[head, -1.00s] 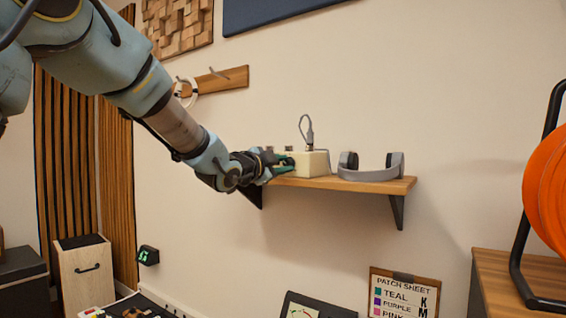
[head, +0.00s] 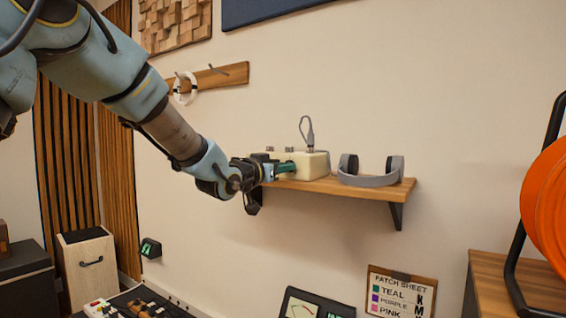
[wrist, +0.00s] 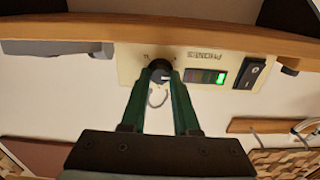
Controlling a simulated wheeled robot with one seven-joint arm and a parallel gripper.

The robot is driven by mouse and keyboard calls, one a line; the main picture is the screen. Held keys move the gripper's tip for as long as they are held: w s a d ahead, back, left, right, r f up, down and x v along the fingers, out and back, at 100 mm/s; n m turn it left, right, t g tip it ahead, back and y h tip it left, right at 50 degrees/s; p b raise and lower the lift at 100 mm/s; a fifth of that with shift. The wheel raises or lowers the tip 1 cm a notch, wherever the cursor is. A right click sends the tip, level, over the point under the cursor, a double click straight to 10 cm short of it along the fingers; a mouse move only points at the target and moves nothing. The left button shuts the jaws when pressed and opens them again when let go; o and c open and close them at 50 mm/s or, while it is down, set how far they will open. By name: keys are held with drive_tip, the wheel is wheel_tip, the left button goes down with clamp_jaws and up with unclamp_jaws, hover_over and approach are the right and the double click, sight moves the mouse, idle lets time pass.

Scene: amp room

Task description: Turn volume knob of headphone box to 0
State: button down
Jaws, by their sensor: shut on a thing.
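The cream headphone box (head: 312,164) sits on the wooden wall shelf, with a grey cable plugged into its top. The wrist view shows its front panel (wrist: 205,58) upside down. The dark volume knob (wrist: 160,66) on that panel has a pale mark. My gripper (wrist: 161,74) has its two green fingers closed on either side of this knob. In the head view my gripper (head: 288,168) reaches the box's front from the left. The fingers partly cover the knob, and its exact setting cannot be read.
Grey headphones (head: 372,175) rest on the shelf (head: 360,189) right of the box. Beside the knob are a light bar (wrist: 206,77) with a lit green segment and a black rocker switch (wrist: 251,74). A wall hook rail (head: 222,76) is behind my arm.

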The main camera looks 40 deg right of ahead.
drive_tip(key=shift+f+n+p, duration=0.1)
drive_tip(key=shift+n+p, duration=2.25)
drive_tip(key=shift+n, duration=2.25)
drive_tip(key=c, duration=0.7)
unclamp_jaws()
drive_tip(key=shift+o, duration=0.2)
drive_tip(key=v, duration=1)
drive_tip(key=shift+a, duration=0.4)
